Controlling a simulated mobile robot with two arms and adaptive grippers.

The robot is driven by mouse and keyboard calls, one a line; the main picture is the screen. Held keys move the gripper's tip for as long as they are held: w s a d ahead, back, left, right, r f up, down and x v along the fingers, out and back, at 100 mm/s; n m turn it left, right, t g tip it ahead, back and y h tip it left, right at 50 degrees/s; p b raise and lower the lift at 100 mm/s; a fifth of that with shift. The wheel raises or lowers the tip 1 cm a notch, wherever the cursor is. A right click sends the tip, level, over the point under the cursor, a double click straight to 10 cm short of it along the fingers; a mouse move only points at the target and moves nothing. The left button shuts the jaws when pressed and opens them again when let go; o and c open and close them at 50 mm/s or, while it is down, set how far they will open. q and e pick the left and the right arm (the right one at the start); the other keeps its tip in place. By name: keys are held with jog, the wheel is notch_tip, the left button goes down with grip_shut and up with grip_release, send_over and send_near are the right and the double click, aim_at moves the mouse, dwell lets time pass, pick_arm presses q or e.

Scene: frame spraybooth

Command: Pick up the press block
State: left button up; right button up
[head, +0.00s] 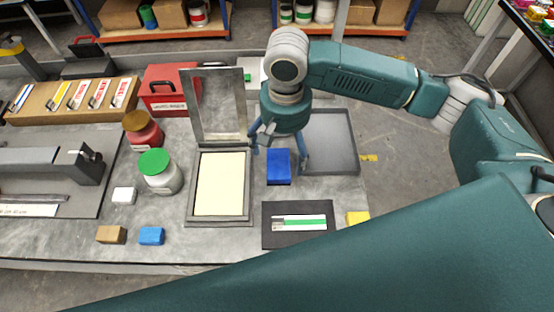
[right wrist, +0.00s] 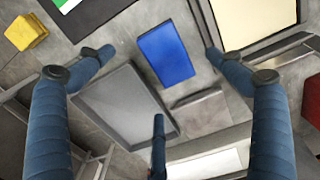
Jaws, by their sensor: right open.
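A blue block (head: 279,167), which I take to be the press block, lies on the grey bench between the open framed case and a grey tray. My right gripper (head: 279,154) is open above it, fingers pointing down and spread to either side. In the right wrist view the blue block (right wrist: 166,54) shows whole between the spread fingertips (right wrist: 158,58), with nothing gripped. I cannot tell the exact height of the fingertips above the bench. My left gripper is not in view.
The case (head: 189,205) has a cream panel and a raised lid (head: 218,105). The grey tray (head: 350,160) is right of the block. A dark mat (head: 270,240) lies in front. Jars (head: 160,178), small blocks (head: 151,236) and a red box (head: 165,90) stand left.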

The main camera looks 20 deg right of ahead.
aim_at(283, 163)
jog(key=shift+s+f, duration=0.2)
jog(key=shift+f, duration=0.7)
jog(key=shift+w+f, duration=0.1)
jog(key=shift+f, duration=0.2)
notch_tip(283, 163, down, 5)
jog(key=shift+w+r+p, duration=0.1)
jog(key=shift+w+p, duration=0.05)
jog(key=shift+p, duration=0.8)
jog(key=shift+c, duration=1)
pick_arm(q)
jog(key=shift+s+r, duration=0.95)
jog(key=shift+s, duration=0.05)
pick_arm(e)
jog(key=c, duration=1.2)
